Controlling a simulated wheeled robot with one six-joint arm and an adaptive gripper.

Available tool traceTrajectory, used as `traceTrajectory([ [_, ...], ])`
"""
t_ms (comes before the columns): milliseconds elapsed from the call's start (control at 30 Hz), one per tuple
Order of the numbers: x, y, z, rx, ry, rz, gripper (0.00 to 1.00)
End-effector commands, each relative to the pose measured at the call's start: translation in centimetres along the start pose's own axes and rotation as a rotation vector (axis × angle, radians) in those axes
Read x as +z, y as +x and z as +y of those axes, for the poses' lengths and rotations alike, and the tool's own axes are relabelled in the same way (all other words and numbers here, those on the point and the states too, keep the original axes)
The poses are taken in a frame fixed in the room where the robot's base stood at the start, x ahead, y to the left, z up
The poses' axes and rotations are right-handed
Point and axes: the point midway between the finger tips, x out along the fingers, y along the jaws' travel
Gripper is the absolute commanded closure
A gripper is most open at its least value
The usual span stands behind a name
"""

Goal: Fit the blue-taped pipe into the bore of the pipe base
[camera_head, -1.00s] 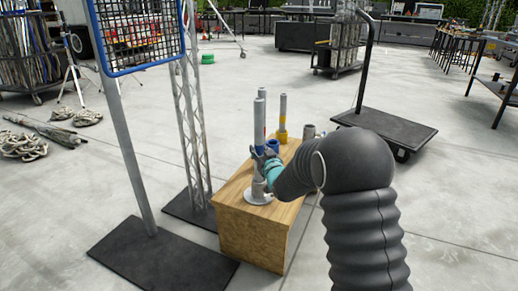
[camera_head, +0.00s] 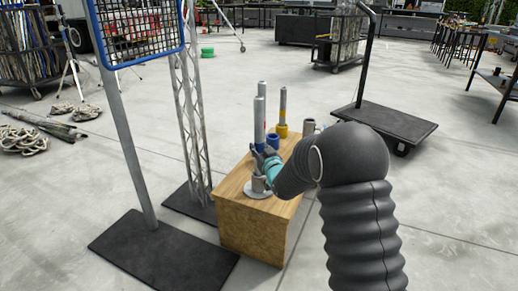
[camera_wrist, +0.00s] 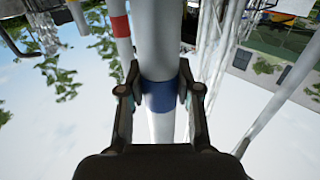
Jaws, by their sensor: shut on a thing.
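The blue-taped pipe (camera_head: 259,122) is a grey upright tube with a blue band low on it. My gripper (camera_head: 264,157) is shut on it near the band. In the wrist view the fingers (camera_wrist: 160,85) press on both sides of the pipe (camera_wrist: 156,40) at the blue tape. The pipe base (camera_head: 258,191), a grey socket on a round flange, stands on the wooden box just below the gripper. The pipe appears upright over the base. My fingers hide the pipe's lower end and part of the bore, so the gap or contact there cannot be told.
A truss (camera_head: 188,110) and a mesh-panel stand (camera_head: 125,140) are close on the left. A cart (camera_head: 385,127) stands right.

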Motion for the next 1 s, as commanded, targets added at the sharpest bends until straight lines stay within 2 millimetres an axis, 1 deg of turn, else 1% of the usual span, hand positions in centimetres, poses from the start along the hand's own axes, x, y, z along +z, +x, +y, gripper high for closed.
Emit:
traceTrajectory([
  [533,0.48,0.02,0.01,0.000,0.000,0.002,1.00],
  [567,0.46,0.02,0.00,0.000,0.000,0.002,0.62],
  [600,0.47,0.02,0.00,0.000,0.000,0.002,0.52],
  [667,0.48,0.02,0.00,0.000,0.000,0.002,0.37],
  [1000,0.60,-0.15,0.01,0.000,0.000,-0.001,0.37],
])
